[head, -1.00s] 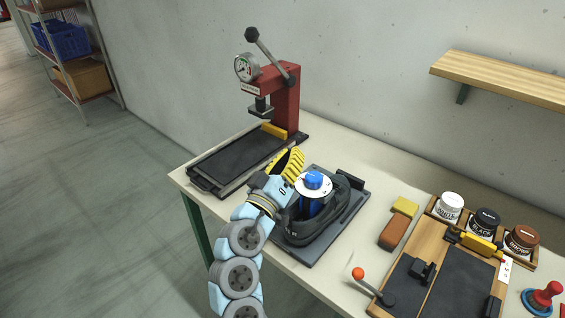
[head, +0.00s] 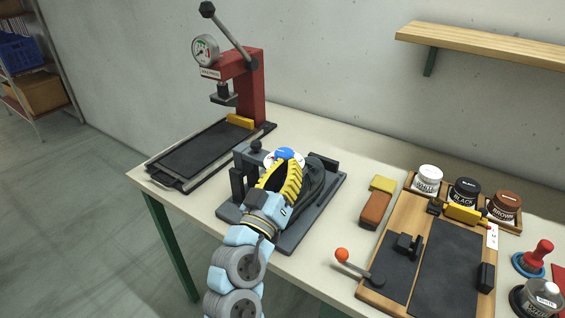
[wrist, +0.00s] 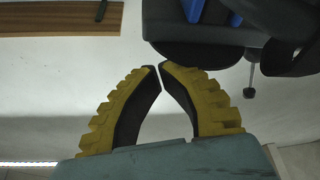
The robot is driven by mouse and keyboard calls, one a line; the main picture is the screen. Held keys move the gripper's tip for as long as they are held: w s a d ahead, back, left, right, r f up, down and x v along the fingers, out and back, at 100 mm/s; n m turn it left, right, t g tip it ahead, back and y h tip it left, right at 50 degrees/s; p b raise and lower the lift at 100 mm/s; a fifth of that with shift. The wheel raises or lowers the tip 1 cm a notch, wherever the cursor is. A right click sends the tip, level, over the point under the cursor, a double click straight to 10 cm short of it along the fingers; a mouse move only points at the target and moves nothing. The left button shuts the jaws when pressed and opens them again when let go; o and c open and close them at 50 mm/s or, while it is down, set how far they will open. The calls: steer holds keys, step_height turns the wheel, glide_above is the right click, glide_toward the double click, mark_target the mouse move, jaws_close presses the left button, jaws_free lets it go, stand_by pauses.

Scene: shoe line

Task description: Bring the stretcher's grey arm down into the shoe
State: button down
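The stretcher (head: 292,238) has a dark grey base on the bench, with a dark shoe (head: 318,180) on it. A blue and white round part (head: 287,154) shows behind my gripper. Dark posts (head: 237,186) and a black knob (head: 256,145) stand up left of my gripper. My gripper (head: 281,176), with yellow fingers, is in front of the shoe and hides much of it; contact cannot be told. In the wrist view its fingertips (wrist: 160,68) almost meet with nothing between them. A knob on a thin rod (wrist: 249,92) is right of them. I cannot clearly make out the grey arm.
A red press (head: 250,85) with a raised lever stands behind left. A wooden shelf (head: 490,48) hangs above.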

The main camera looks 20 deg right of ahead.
steer(key=shift+d+f, duration=0.2)
steer(key=shift+f, duration=0.4)
steer(key=shift+d+f, duration=0.15)
steer(key=shift+f, duration=0.45)
steer(key=shift+w, duration=0.1)
steer(key=r, duration=0.1)
steer(key=r+p, duration=0.1)
steer(key=r, duration=0.1)
steer(key=r+p, duration=0.1)
steer(key=r, duration=0.1)
steer(key=shift+s+a+r, duration=0.1)
steer(key=shift+s, duration=0.15)
steer(key=shift+w+a, duration=0.1)
steer(key=shift+a, duration=0.15)
steer(key=a+p+v, duration=0.1)
steer(key=v, duration=0.8)
steer(key=shift+a+p, duration=0.25)
steer(key=shift+p, duration=0.05)
